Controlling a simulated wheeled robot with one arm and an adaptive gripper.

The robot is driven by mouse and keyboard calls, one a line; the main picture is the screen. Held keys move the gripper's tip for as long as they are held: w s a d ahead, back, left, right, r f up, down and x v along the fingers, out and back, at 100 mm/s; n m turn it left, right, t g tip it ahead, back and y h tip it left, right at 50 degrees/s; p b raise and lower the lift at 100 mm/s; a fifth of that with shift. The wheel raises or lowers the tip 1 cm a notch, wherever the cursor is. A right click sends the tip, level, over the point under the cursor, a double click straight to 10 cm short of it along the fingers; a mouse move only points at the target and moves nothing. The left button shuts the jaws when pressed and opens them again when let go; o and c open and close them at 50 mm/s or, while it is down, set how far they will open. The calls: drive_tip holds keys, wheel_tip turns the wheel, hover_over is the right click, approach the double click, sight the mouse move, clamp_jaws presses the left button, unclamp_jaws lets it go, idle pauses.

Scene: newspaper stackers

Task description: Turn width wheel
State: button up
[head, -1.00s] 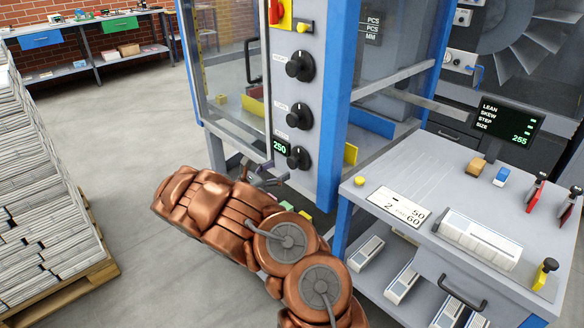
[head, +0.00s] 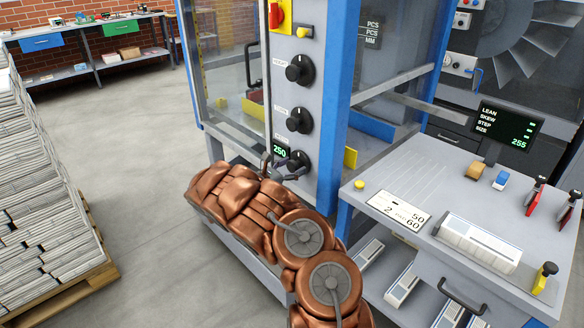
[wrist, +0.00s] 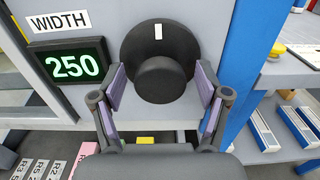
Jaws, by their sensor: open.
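The width wheel (wrist: 166,52) is a black round knob with a raised hub and a white mark at its top. It sits on the grey panel, beside a WIDTH label (wrist: 58,20) and a green display (wrist: 75,66) reading 250. In the head view it is the lowest of three knobs (head: 298,160), partly hidden by my gripper. My gripper (wrist: 160,90) is open, with one finger on each side of the wheel's hub. Whether the pads touch it I cannot tell.
Two more black knobs (head: 299,70) are above on the panel. A blue post (wrist: 252,60) stands close to the right of the wheel. The grey side table (head: 455,190) is at right, and a newspaper stack (head: 40,180) at left.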

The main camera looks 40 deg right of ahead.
drive_tip(key=shift+c, duration=0.3)
drive_tip(key=c, duration=1.1)
drive_tip(key=shift+f+m+b, duration=0.2)
drive_tip(key=shift+m+b, duration=0.2)
drive_tip(key=shift+b, duration=0.4)
